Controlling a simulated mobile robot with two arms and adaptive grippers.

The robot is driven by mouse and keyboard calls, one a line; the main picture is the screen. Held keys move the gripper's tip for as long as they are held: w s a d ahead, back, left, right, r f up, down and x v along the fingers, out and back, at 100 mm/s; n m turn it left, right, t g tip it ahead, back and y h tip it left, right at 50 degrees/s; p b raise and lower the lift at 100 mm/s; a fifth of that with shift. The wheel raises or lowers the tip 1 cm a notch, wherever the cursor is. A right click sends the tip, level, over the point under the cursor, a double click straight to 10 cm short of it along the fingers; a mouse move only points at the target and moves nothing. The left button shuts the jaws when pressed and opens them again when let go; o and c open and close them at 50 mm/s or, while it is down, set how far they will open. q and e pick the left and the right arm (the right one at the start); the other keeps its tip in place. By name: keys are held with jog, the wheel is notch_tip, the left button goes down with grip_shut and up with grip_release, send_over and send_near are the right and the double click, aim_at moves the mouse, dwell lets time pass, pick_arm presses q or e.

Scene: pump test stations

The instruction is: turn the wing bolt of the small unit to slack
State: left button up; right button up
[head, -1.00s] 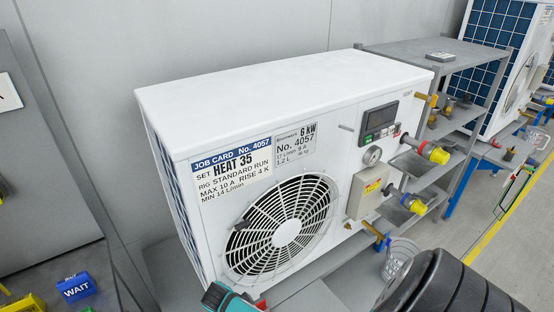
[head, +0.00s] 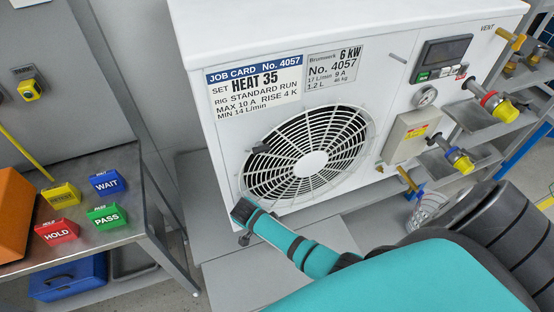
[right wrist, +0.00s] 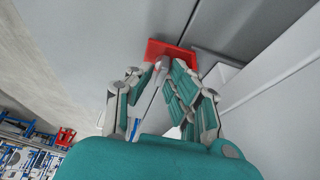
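The white unit (head: 345,20), marked 6 kW and No. 4057, stands on a grey platform in the head view. My right arm reaches across its lower front, with its far end by the lower left of the fan grille (head: 310,163). My right gripper (right wrist: 164,72) shows in the right wrist view, its fingertips close together at either side of a narrow grey piece in front of a red part (right wrist: 172,50). I cannot tell whether they press on it, nor whether the grey piece is the wing bolt. My left gripper is out of view.
A metal bench (head: 30,252) at left carries HOLD (head: 57,231), PASS (head: 107,216) and WAIT (head: 107,184) blocks and an orange case (head: 15,215). Yellow-capped fittings (head: 505,111) stick out at the unit's right.

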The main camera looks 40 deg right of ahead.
grip_shut()
